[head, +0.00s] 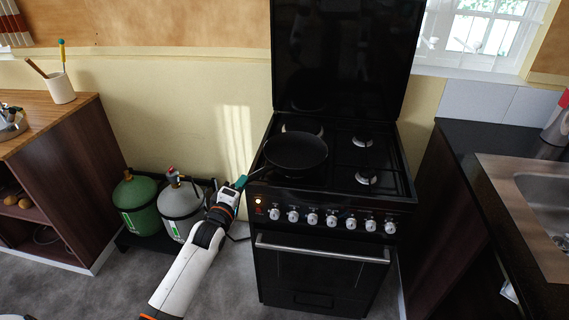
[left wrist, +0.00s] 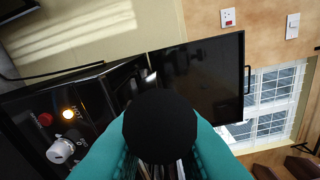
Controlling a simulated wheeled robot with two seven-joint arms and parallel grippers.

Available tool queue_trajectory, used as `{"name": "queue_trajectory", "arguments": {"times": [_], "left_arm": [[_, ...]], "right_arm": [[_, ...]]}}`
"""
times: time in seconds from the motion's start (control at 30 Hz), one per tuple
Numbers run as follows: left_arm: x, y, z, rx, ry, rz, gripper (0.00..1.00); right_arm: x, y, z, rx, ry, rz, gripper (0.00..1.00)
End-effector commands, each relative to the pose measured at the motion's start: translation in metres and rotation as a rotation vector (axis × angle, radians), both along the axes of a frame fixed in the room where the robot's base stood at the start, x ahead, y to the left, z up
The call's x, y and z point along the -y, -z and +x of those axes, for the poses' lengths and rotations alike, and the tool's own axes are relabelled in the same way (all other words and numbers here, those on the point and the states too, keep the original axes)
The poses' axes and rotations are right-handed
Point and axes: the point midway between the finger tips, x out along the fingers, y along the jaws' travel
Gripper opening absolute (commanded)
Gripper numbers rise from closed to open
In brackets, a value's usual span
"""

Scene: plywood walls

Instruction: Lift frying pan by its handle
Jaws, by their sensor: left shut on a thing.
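The black frying pan (head: 296,152) is over the front left part of the black stove top (head: 338,183). Its thin handle points left and toward me, past the stove's left edge. My left gripper (head: 241,182), with teal fingers, is shut on the handle just left of the stove. In the left wrist view, a dark rounded shape (left wrist: 160,126) sits between the teal fingers and hides what is behind it; it looks like the handle's end. I cannot tell whether the pan touches the burner grate. My right gripper is in neither view.
The stove's raised black lid (head: 345,60) stands behind the pan. Several knobs line the stove front above the oven handle (head: 322,250). Green (head: 137,205) and grey (head: 181,208) gas cylinders stand left of the stove, near my left arm. A dark counter with a sink (head: 540,210) is at right.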

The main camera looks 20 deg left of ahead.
Motion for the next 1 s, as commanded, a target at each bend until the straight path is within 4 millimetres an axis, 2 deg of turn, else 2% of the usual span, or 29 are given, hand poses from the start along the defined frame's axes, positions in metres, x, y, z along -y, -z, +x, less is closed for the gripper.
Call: {"name": "queue_trajectory", "arguments": {"times": [0.33,0.7,0.83,1.0], "left_arm": [[0.000,-0.013,0.001,0.012,0.001,-0.001,0.00],[0.000,-0.080,0.001,0.017,0.001,-0.001,0.00],[0.000,-0.095,0.001,0.014,0.000,0.000,0.00],[0.000,-0.105,0.000,0.013,0.000,0.000,0.00]], "right_arm": [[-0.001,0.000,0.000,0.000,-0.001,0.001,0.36],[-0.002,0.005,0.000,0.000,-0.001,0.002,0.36],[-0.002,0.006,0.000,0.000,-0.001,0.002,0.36],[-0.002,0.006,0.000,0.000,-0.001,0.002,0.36]]}}
